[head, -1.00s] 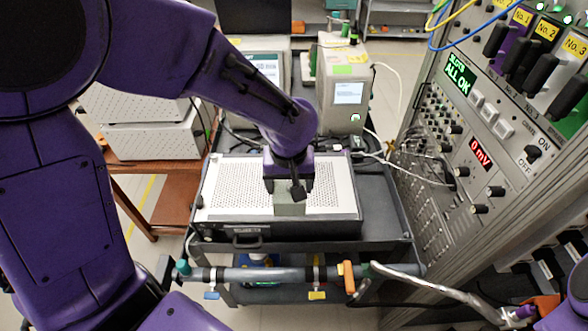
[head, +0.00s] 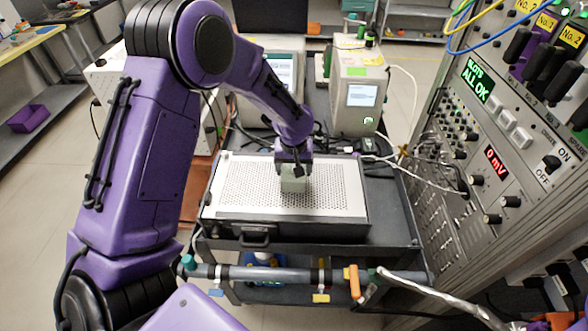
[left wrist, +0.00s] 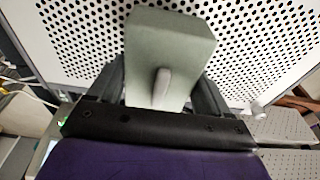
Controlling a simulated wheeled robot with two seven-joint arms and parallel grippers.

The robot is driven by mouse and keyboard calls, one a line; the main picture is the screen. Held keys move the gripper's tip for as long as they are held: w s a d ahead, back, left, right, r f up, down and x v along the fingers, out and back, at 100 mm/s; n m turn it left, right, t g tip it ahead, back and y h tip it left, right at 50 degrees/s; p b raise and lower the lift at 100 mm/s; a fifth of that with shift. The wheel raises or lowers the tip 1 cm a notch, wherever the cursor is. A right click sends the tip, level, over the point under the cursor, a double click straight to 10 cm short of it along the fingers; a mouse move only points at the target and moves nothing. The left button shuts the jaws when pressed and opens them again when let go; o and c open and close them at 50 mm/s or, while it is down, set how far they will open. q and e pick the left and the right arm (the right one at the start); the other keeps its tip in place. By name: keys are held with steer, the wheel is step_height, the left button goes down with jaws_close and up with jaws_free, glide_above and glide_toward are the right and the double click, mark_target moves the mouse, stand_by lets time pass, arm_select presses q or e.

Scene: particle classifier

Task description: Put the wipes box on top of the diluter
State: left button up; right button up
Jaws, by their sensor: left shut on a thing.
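The wipes box (head: 293,184) is a small grey-green block. My left gripper (head: 293,168) is shut on it and points down, with the box below its fingers. In the left wrist view the wipes box (left wrist: 170,50) sits between both fingers, with a pale grey tab on its face. The box is over the middle of the perforated white top of a flat instrument, which I take to be the diluter (head: 235,190). I cannot tell whether the box touches that top. My right gripper is not in view.
The instrument lies on a dark cart (head: 390,205) with a grey front handle bar (head: 260,272). Two upright devices with screens (head: 355,95) stand behind it. A tall panel rack (head: 490,150) with cables stands close on the right. White boxes are on the left, behind my arm.

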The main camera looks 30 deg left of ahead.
arm_select(q)
steer(key=shift+s+f, duration=0.1)
steer(key=shift+f, duration=0.95)
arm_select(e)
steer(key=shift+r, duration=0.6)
arm_select(q)
steer(key=o, duration=1.1)
steer(key=shift+c, duration=0.2)
steer(key=shift+r, duration=0.4)
steer(key=r+b, duration=0.1)
steer(key=r, duration=0.2)
steer(key=s+r+b, duration=0.1)
steer(key=r, duration=0.3)
steer(key=d+r, duration=0.1)
steer(key=r, duration=0.2)
steer(key=shift+s+r+b, duration=0.2)
steer(key=shift+r+b, duration=0.2)
steer(key=shift+r, duration=0.25)
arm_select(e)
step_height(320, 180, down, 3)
